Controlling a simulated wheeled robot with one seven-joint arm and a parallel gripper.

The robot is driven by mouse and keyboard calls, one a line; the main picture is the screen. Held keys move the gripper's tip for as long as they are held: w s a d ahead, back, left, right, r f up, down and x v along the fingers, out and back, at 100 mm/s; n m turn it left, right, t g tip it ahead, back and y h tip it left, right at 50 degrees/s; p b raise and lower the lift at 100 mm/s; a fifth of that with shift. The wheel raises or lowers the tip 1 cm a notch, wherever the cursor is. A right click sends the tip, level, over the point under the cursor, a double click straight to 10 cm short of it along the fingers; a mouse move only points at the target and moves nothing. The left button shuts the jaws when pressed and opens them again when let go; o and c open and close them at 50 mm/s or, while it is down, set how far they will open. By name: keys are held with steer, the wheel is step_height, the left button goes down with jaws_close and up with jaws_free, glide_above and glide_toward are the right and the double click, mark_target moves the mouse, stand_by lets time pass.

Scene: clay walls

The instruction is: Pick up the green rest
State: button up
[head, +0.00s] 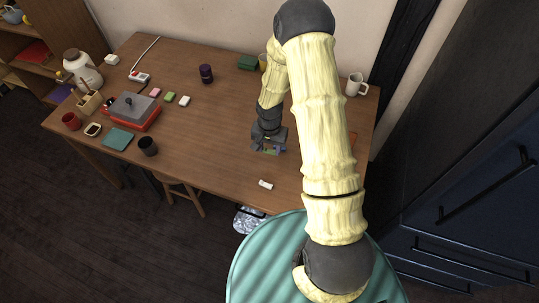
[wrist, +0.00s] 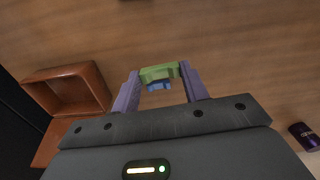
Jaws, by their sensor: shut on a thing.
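A green rest (wrist: 159,72) sits between the tips of my gripper's purple fingers (wrist: 158,78) in the wrist view, with a finger touching each end. My gripper is shut on it. A small blue piece (wrist: 158,86) shows just beside the green rest; I cannot tell whether it is separate. In the head view my gripper (head: 268,149) is over the right half of the table, and only a small bit of green shows there. The gap to the tabletop cannot be judged.
The wooden table (head: 230,120) is clear around my gripper except a small white block (head: 265,184) in front. An orange-brown open box (wrist: 68,90) lies to the left in the wrist view. A dark purple can (head: 206,74) and white mug (head: 356,84) stand farther back.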

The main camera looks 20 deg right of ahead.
steer(key=shift+r, duration=1.25)
